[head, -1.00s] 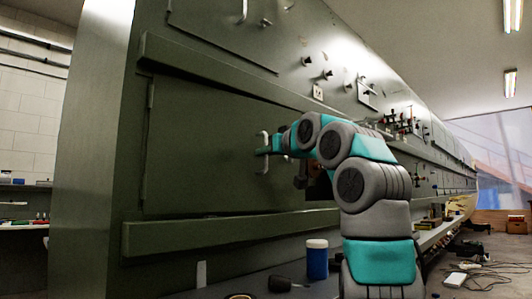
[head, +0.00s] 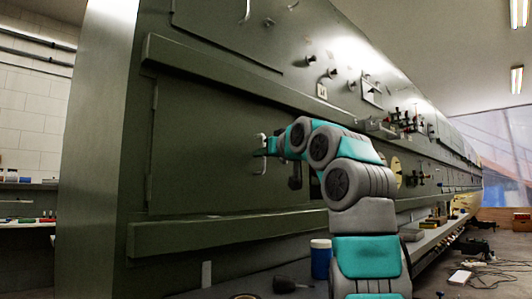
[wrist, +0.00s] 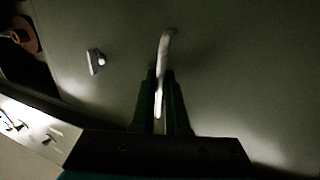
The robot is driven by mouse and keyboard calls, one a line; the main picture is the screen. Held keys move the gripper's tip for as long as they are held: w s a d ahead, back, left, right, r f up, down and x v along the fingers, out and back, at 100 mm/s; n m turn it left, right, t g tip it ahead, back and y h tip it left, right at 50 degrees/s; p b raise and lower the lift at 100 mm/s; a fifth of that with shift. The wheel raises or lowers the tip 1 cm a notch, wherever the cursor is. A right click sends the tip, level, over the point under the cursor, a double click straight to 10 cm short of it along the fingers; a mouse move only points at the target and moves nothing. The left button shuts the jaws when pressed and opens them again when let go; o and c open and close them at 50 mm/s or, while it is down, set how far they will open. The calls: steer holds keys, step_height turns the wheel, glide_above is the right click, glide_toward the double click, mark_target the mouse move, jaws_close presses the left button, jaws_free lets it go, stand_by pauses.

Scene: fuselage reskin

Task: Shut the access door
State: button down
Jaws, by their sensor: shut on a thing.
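The access door (head: 205,150) is a large flat green panel on the fuselage side, between two horizontal rails. It also fills most of the wrist view (wrist: 235,80). Its pale bar handle (head: 263,167) stands out from the panel. My gripper (head: 267,146) is at the handle, shut on it. In the wrist view the handle (wrist: 165,45) runs up between the two dark green fingers of my gripper (wrist: 160,88). A small light latch (wrist: 96,61) sits on the panel left of the handle. My arm hides part of the door's right edge; a dark gap shows there.
The lower rail (head: 230,229) and upper rail (head: 215,72) jut out. A blue jar with a white lid (head: 320,259) stands on the ledge below, near my arm. Several fittings and valves (head: 405,118) stick out farther right. An orange-brown round part (wrist: 24,35) shows beyond the panel edge.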

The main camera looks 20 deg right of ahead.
steer(key=c, duration=1.2)
jaws_free()
steer(key=shift+w, duration=0.1)
steer(key=shift+a+f, duration=0.1)
steer(key=shift+s, duration=0.4)
steer(key=s+b, duration=0.2)
steer(key=s, duration=0.5)
steer(key=shift+s+d, duration=0.15)
steer(key=shift+d, duration=0.2)
